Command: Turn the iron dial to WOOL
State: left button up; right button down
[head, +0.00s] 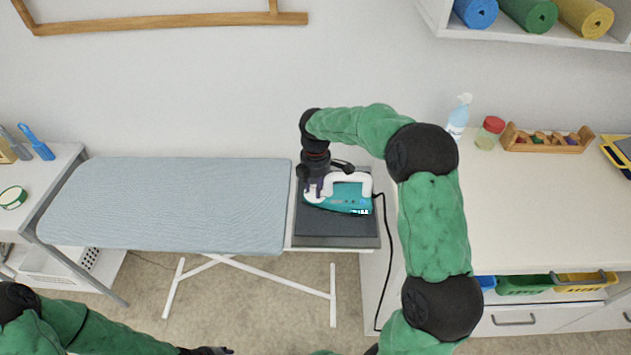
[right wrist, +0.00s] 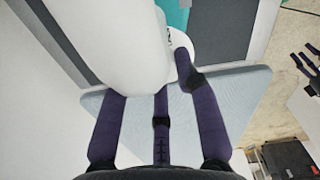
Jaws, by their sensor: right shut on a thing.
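The teal and white iron (head: 345,195) lies on a dark grey rest pad (head: 340,230) at the right end of the ironing board. My right gripper (head: 314,188) reaches down at the iron's left end. In the right wrist view, the white handle (right wrist: 125,40) fills the upper left, in front of part of the fingers. A pale disc with dark marks, the dial (right wrist: 178,41), shows beside it, with one purple fingertip against its edge. The grip is on the dial, mostly hidden; its setting cannot be read. My left gripper (head: 207,350) is at the bottom edge, partly cut off.
The blue ironing board (head: 170,205) stretches left. The iron's black cord (head: 388,260) hangs down at its right. A white counter (head: 530,200) on the right holds a spray bottle (head: 459,117), a red-lidded jar (head: 489,132) and a wooden rack (head: 545,140).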

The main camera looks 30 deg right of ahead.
jog(key=shift+m+p, duration=0.3)
jog(key=shift+m, duration=0.2)
jog(key=c, duration=0.9)
grip_release()
notch_tip(320, 180, up, 12)
